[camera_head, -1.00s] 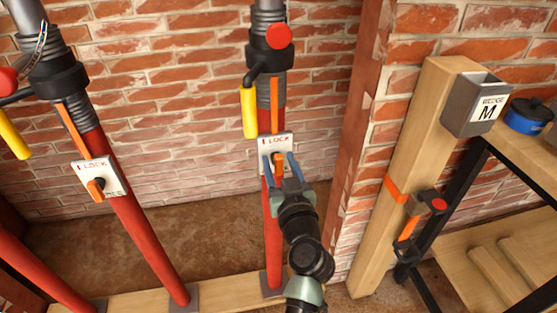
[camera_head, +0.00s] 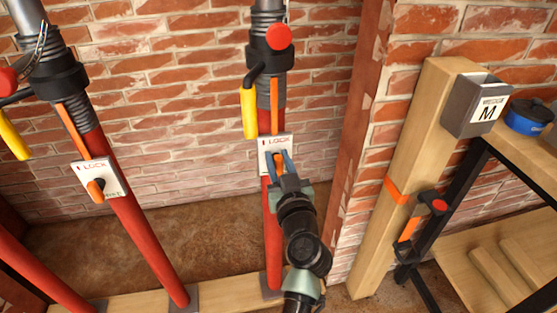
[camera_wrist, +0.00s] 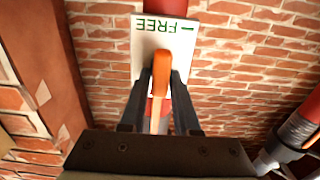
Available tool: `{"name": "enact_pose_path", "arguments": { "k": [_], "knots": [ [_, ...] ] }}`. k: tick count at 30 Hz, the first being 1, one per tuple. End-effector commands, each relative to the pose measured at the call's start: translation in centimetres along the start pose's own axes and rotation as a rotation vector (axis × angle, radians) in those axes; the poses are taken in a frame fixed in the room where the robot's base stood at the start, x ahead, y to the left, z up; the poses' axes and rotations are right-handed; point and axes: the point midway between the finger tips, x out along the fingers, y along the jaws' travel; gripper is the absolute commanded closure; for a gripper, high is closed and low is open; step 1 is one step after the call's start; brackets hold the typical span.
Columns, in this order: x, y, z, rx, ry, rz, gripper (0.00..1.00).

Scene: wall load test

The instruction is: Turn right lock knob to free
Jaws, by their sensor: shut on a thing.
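The right lock plate (camera_head: 274,143) is a white plate with red LOCK lettering on the right red post (camera_head: 273,235). In the wrist view the lock plate (camera_wrist: 188,45) shows green FREE lettering, upside down. The orange right lock knob (camera_wrist: 161,75) lies between my gripper's fingers (camera_wrist: 160,98), which are closed on its two sides. In the head view my gripper (camera_head: 279,160) is at the lower part of the plate and hides most of the knob. The knob's exact angle is hard to read.
The left post has its own lock plate (camera_head: 101,178) with an orange left knob (camera_head: 96,187). Yellow handles (camera_head: 249,112) hang from the post collars. A wooden post (camera_head: 407,180) with a grey box (camera_head: 474,104) marked M stands right, beside a black-framed shelf. Brick wall is behind.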

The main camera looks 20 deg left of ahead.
Motion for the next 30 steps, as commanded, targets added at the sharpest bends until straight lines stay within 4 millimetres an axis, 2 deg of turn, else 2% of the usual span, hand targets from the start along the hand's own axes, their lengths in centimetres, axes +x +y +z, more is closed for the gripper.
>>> {"name": "enact_pose_path", "arguments": {
  "k": [20,30],
  "knots": [
    [-0.06,0.20,0.21,0.104,-0.003,0.001,1.00],
    [-0.06,0.47,0.38,0.350,-0.004,0.000,1.00]
  ]
}}
